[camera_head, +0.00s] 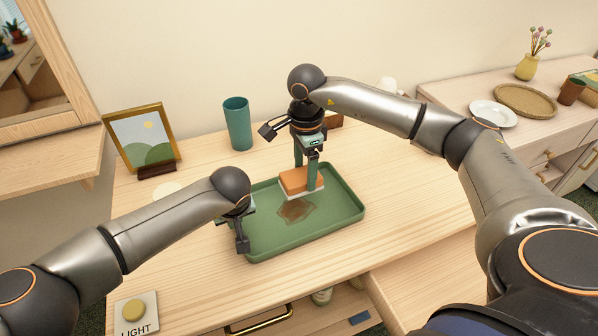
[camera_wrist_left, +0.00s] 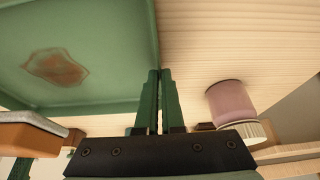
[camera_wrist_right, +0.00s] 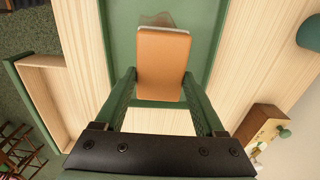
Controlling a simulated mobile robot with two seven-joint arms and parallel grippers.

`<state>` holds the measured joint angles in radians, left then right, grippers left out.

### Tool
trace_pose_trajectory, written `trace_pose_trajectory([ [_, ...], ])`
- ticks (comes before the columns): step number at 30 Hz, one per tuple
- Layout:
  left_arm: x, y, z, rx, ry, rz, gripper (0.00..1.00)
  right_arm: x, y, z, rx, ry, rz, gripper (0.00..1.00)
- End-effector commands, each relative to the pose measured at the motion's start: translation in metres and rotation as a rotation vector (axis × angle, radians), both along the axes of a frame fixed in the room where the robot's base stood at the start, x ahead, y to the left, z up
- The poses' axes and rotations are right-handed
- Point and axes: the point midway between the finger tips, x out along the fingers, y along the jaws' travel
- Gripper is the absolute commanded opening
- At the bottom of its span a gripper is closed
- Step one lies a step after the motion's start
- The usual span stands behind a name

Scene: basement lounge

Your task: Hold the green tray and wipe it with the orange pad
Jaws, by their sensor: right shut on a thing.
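The green tray (camera_head: 345,215) lies on the light wooden table, with a brown stain (camera_head: 296,210) on its floor; the stain also shows in the left wrist view (camera_wrist_left: 57,67). My left gripper (camera_wrist_left: 159,75) is at the tray's left rim, its fingers close together with the rim between them; in the head view its fingers are mostly hidden by the wrist. My right gripper (camera_head: 307,180) is shut on the orange pad (camera_head: 296,181), which has a pale underside. The pad is over the tray, just behind the stain. I cannot tell whether it touches the tray.
A teal cup (camera_head: 238,124) and a framed picture (camera_head: 142,140) stand behind the tray. A LIGHT panel with a yellow button (camera_head: 134,310) is at the front left. A sideboard with a white plate (camera_head: 492,114) is at right. The table right of the tray is clear.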

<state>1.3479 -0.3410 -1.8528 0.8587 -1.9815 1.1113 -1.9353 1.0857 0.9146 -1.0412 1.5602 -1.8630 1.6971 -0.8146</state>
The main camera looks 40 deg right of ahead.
Motion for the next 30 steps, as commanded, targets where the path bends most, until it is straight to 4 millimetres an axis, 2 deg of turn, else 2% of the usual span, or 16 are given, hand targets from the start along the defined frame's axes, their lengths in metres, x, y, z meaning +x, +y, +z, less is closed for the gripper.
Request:
trace_pose_trajectory([
  [5, 0.0, 0.0, 0.0, -0.001, 0.0, 0.0, 0.0, 0.0, 0.0, -0.009, 0.0, 0.001, 0.0, 0.27],
  [26, 0.0, 0.0, 0.0, 0.0, 0.0, 0.0, 0.0, 0.0, 0.0, -0.073, 0.0, 0.003, 0.0, 0.27],
  [30, 0.0, 0.0, 0.0, 0.0, 0.0, 0.0, 0.0, 0.003, 0.012, -0.079, 0.002, 0.0, 0.004, 0.27],
])
